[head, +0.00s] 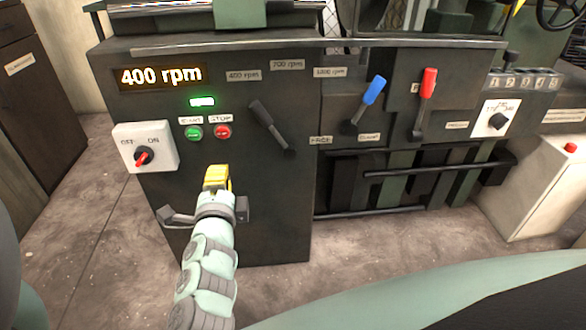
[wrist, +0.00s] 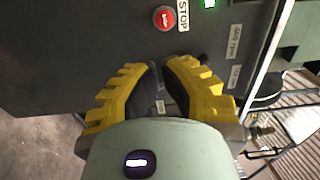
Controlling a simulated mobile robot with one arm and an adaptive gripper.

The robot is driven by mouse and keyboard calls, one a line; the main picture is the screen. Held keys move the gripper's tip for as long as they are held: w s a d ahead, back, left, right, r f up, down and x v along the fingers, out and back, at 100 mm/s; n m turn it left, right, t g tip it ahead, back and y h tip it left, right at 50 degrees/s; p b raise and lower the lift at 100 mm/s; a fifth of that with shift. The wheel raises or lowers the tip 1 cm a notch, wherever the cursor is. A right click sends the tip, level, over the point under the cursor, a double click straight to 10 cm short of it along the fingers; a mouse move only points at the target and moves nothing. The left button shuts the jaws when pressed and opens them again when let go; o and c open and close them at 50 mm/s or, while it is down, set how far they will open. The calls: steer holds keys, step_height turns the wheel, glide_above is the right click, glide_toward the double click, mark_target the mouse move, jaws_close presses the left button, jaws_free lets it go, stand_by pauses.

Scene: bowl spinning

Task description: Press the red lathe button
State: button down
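The red STOP button (head: 223,132) sits on the dark front panel of the lathe, right of the green START button (head: 194,133). In the wrist view the red button (wrist: 164,18) is near the top, beyond my fingertips, with a white STOP label beside it. My gripper (head: 217,174) has yellow fingers and is below the button in the head view, apart from it. A green light (head: 202,102) glows above the buttons, and the display (head: 160,77) reads 400 rpm.
A white OFF/ON switch box (head: 128,136) with a red knob is left of the buttons. A dark lever (head: 270,126) is to their right, with blue (head: 375,90) and red (head: 428,84) handles farther right. Another red button (head: 571,147) is on a white cabinet at far right.

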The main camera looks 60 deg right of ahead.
mark_target(226, 136)
steer(key=b+x, duration=0.2)
steer(key=x, duration=1.2)
steer(key=shift+b, duration=0.4)
steer(key=shift+a, duration=0.1)
